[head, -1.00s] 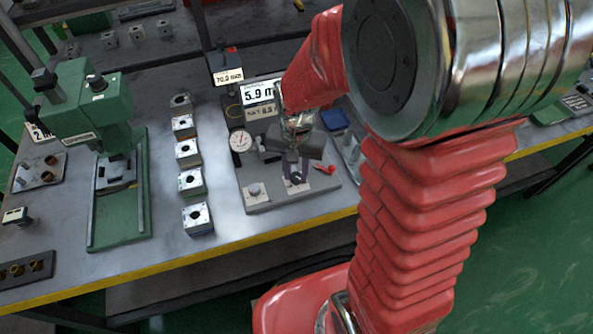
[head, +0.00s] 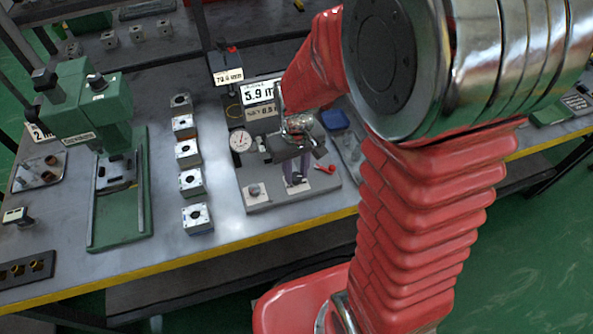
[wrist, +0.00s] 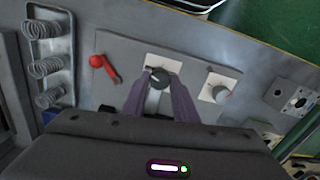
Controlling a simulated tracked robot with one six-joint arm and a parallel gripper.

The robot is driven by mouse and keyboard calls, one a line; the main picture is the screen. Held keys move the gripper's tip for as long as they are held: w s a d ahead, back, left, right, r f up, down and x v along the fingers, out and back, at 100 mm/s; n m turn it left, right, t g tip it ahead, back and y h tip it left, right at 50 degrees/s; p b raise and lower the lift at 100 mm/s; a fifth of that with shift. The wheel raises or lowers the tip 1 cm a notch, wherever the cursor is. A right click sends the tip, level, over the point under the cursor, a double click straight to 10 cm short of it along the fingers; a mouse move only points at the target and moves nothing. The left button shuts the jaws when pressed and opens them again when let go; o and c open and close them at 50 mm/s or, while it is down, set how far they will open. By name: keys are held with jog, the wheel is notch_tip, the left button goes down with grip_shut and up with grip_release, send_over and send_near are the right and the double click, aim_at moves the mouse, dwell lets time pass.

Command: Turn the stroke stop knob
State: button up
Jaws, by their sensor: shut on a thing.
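A panel (head: 262,204) on the bench carries two knobs on white plates. In the wrist view my gripper (wrist: 159,84) has its two purple fingers closed around the black knob (wrist: 156,76), which has a pale pointer line. The same knob is mostly hidden by the gripper (head: 295,172) in the head view. The other knob, grey with a red mark (wrist: 220,93), stands free to the right in the wrist view; it is at the panel's near left in the head view (head: 254,190). No label naming either knob is readable.
A red lever (wrist: 104,68) lies close beside the held knob. A round dial (head: 241,140) and readouts (head: 258,92) stand behind. Several metal blocks (head: 190,182) line up left of the panel, then a green press (head: 92,110). Springs (wrist: 45,68) stand nearby.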

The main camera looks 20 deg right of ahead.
aim_at(296, 175)
dwell(0.3)
jog(key=o, duration=1.1)
jog(key=shift+c, duration=0.2)
jog(key=shift+r, duration=0.15)
notch_tip(296, 175, up, 14)
jog(key=shift+f, duration=0.25)
jog(key=s+r+m+t, duration=0.1)
jog(key=s+r+t, duration=0.4)
jog(key=s, duration=0.6)
jog(key=shift+s+r+t, duration=0.25)
jog(key=shift+r+t, duration=0.05)
jog(key=shift+r, duration=0.95)
